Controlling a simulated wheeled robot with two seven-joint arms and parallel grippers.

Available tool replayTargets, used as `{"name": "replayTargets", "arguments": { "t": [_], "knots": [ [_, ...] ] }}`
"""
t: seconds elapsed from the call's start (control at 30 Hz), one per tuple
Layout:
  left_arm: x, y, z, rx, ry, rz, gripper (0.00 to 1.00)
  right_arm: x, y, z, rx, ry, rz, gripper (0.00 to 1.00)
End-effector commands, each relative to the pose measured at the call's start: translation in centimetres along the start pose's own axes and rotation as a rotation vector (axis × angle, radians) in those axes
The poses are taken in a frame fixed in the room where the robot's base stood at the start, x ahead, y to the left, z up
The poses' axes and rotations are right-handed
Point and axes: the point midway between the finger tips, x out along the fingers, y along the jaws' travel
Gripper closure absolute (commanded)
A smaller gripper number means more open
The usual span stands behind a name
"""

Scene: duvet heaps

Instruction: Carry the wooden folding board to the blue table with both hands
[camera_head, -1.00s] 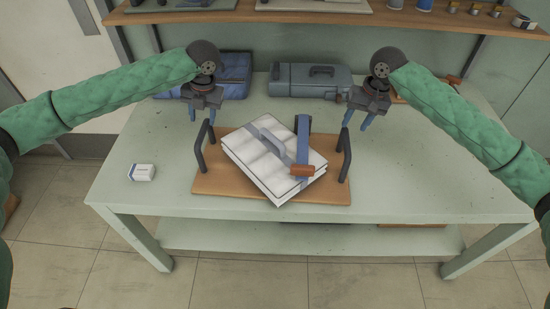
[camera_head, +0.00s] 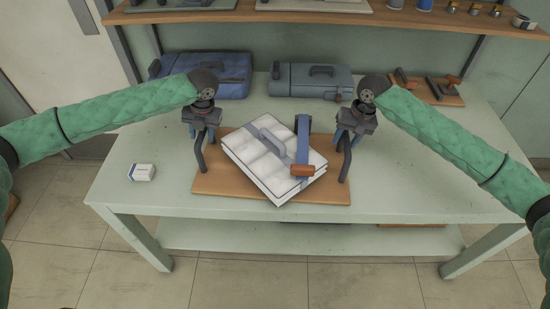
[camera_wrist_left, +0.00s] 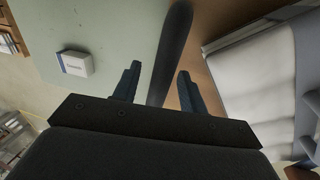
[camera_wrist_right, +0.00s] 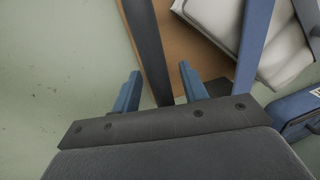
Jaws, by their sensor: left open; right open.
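The wooden folding board (camera_head: 213,180) lies flat on a pale green table (camera_head: 150,215). A white folded bundle (camera_head: 255,163) with a grey strap and a blue clamp (camera_head: 303,142) lies askew on it. The board has a dark upright handle at each end. My left gripper (camera_head: 203,134) is open at the top of the left handle (camera_head: 199,158); in the left wrist view that handle (camera_wrist_left: 174,45) passes between the spread fingers. My right gripper (camera_head: 347,139) is open at the right handle (camera_head: 345,165); in the right wrist view the handle (camera_wrist_right: 148,45) shows between its fingers.
A small white box (camera_head: 141,172) lies left of the board. A blue case (camera_head: 222,75), a grey case (camera_head: 310,80) and a second small board with handles (camera_head: 432,91) stand along the back. A wooden shelf (camera_head: 230,16) runs above. The table's right side is clear.

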Motion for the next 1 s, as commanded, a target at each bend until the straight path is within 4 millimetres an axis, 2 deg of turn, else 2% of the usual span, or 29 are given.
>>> {"name": "replayTargets", "arguments": {
  "t": [0.17,0.37,0.4,1.0],
  "knots": [
    [0.00,-0.01,-0.01,0.000,0.000,0.000,0.60,0.00,-0.01,0.01,0.000,0.000,0.000,0.58],
    [-0.01,-0.01,-0.02,0.000,0.001,0.000,0.99,-0.02,0.00,0.00,0.000,0.000,0.000,0.98],
    [-0.01,-0.01,-0.02,0.000,0.001,0.000,1.00,-0.02,0.00,0.00,0.000,0.000,0.000,1.00],
    [-0.80,0.18,0.03,0.000,0.000,0.000,1.00,-0.81,-0.12,-0.05,0.000,0.001,0.000,1.00]
  ]
}}
